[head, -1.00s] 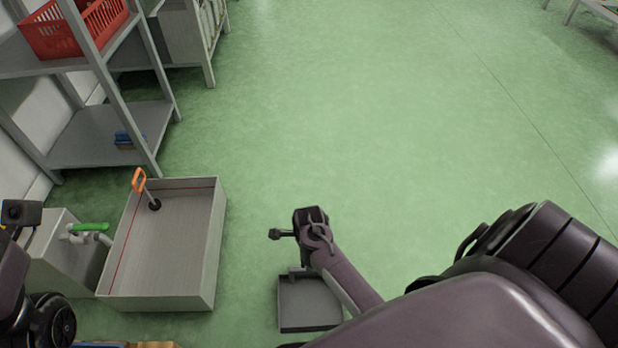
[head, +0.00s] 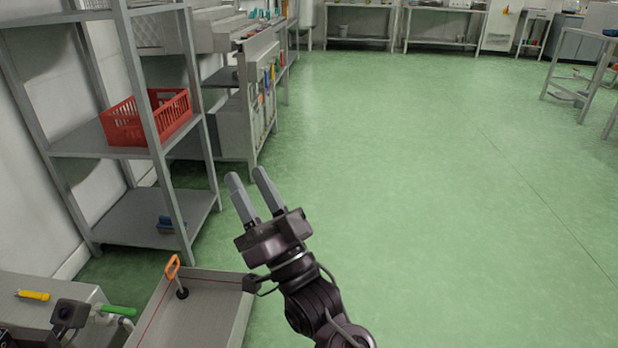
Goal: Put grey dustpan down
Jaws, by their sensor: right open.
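My right gripper (head: 250,190) is raised in the middle of the head view, its two grey fingers apart and pointing up and away. Nothing is between the fingers. The grey dustpan does not show in the head view now; the floor where it was lies below the picture's edge. My left gripper is not clearly in view; a dark part at the lower left corner does not show its fingers.
A grey shallow bin (head: 226,278) with an orange-handled tool (head: 174,273) stands at the lower left. A grey shelf rack (head: 125,215) holds a red basket (head: 148,118) and a blue item (head: 167,226). Green floor (head: 430,190) is clear to the right.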

